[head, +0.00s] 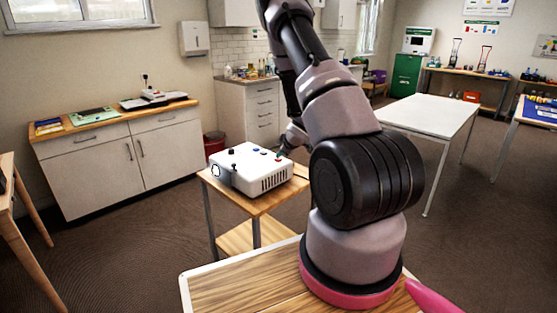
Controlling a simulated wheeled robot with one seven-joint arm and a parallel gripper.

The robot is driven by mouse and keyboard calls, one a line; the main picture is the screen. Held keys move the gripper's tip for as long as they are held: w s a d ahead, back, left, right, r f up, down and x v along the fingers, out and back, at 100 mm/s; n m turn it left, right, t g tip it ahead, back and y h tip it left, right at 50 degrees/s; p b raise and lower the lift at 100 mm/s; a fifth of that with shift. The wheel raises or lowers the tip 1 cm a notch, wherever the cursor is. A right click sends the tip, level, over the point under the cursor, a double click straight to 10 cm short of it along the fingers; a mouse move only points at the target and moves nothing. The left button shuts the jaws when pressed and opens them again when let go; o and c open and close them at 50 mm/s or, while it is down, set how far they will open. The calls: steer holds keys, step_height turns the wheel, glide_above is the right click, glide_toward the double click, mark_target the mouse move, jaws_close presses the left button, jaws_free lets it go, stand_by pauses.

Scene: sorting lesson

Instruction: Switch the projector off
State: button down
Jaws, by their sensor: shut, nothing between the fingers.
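The projector (240,179) is a white box with a round lens on its left front and a dark vent on its right side. It sits on a small wooden stand (262,205). Small dark and blue knobs show on its top, and small red and green parts lie near its right back edge. My gripper (282,152) is small in view and shut, with nothing held. It is close to the projector's right back edge, by the coloured parts. I cannot tell whether it touches them. My arm hides part of the area behind and to the right.
A low white cabinet (108,165) with a wooden top stands at the left. A red bin (214,143) is behind the stand. A white table (432,112) is at the right. Brown carpet is free between the cabinet and the stand.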

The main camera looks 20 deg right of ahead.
mark_target(280, 160)
steer(key=shift+f, duration=0.2)
steer(key=shift+r, duration=0.75)
steer(key=shift+r, duration=3)
